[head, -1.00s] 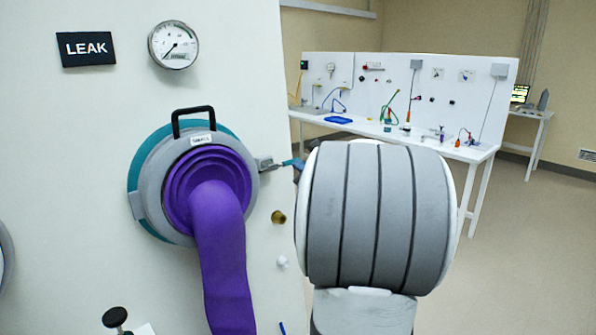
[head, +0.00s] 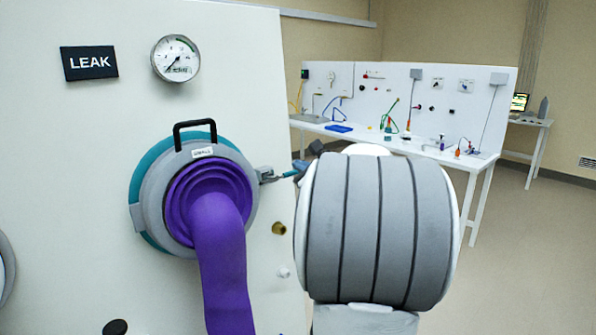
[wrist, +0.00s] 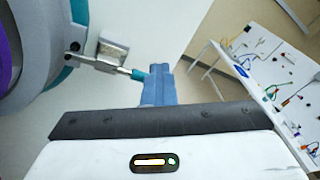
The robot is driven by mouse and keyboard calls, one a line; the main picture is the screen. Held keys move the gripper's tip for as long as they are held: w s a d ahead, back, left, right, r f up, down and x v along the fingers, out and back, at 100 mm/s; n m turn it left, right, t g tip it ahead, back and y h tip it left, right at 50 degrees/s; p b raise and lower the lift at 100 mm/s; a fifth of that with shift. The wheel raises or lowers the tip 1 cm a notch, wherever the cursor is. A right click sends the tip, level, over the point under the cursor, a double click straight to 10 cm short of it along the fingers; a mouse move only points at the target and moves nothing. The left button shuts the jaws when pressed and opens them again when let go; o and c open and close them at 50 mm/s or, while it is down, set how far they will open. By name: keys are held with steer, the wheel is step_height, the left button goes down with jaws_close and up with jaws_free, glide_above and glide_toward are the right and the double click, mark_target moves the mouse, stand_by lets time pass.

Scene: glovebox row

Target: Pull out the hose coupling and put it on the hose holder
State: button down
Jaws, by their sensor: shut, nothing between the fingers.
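My gripper (wrist: 158,85) is shut and empty in the wrist view. Its blue fingers point at the white panel, beside the teal tip of a latch lever (wrist: 118,69); I cannot tell whether they touch it. In the head view this lever (head: 285,175) sits at the right side of the round port, and my arm hides most of the gripper (head: 300,170). I cannot pick out the hose coupling or the hose holder for certain. Thin hoses, among them a green hose (head: 389,115), show small on the far bench.
The port ring (head: 150,195) holds a hanging purple sleeve (head: 220,250) and has a black handle (head: 194,125). A brass fitting (head: 279,228) and white knob (head: 284,272) sit below the lever. The white bench (head: 440,155) stands behind; floor to its right is clear.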

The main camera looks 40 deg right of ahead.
step_height(320, 180, up, 23)
steer(key=w+t+p, duration=0.1)
steer(key=w+p, duration=0.1)
steer(key=p, duration=0.5)
steer(key=shift+w+d+t+h, duration=0.3)
steer(key=shift+w+d+t, duration=0.1)
stand_by(5.6)
